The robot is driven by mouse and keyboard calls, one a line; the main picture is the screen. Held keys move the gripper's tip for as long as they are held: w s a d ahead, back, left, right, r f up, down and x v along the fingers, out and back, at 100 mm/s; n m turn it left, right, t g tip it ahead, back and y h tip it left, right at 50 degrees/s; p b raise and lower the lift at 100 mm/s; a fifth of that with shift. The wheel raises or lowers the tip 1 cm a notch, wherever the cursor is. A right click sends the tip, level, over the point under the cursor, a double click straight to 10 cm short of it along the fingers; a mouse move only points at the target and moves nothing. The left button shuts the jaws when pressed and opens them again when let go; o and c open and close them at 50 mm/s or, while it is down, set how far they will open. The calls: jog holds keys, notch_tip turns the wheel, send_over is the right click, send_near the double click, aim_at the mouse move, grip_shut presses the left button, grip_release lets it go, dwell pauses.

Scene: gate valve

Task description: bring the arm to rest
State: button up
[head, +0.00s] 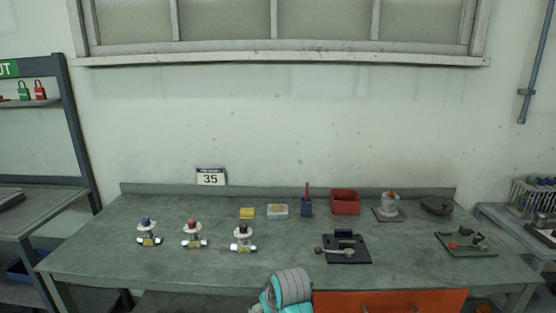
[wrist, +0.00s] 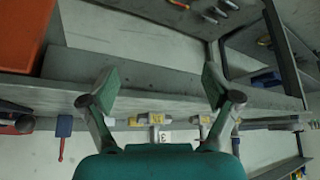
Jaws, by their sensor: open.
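My gripper (wrist: 160,82) shows in the wrist view with its two fingers spread wide and nothing between them. That view appears upside down, with the bench edge and the valves beyond the fingers. In the head view only a teal and grey part of my arm shows at the bottom middle, in front of the bench; the fingers are hidden there. Three gate valves stand in a row on the bench: one with a blue top (head: 147,232), one with a red top (head: 194,234) and one with a dark top (head: 243,238). They stand apart from my gripper.
The green-grey bench (head: 100,262) has an orange drawer front (head: 400,302) at front right. A black tray (head: 347,254) holds a metal tool. The bench's front left is clear.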

jog(key=s+d+f+m+t, duration=0.1)
jog(key=s+d+f+t, duration=0.1)
jog(key=s+d+f, duration=0.55)
jog(key=s+d+f+m+t, duration=0.1)
jog(key=s+d+f, duration=0.3)
jog(key=s+f, duration=0.65)
jog(key=s+d+r+m+t+h, duration=0.1)
jog(key=s+d, duration=0.2)
jog(key=s, duration=0.5)
jog(key=s+d+m+t, duration=0.1)
jog(key=s+d, duration=0.2)
jog(key=s, duration=0.5)
jog(key=s+d+r+t+h, duration=0.1)
jog(key=s+d+r+t, duration=0.1)
jog(key=s+r, duration=0.7)
jog(key=s+d+r+m+t+h, duration=0.1)
jog(key=s+r+t, duration=0.1)
jog(key=s+r, duration=0.6)
jog(key=s, duration=0.4)
jog(key=shift+s+d+r+m, duration=0.25)
jog(key=shift+d+r+m, duration=0.05)
jog(key=shift+d+r, duration=0.1)
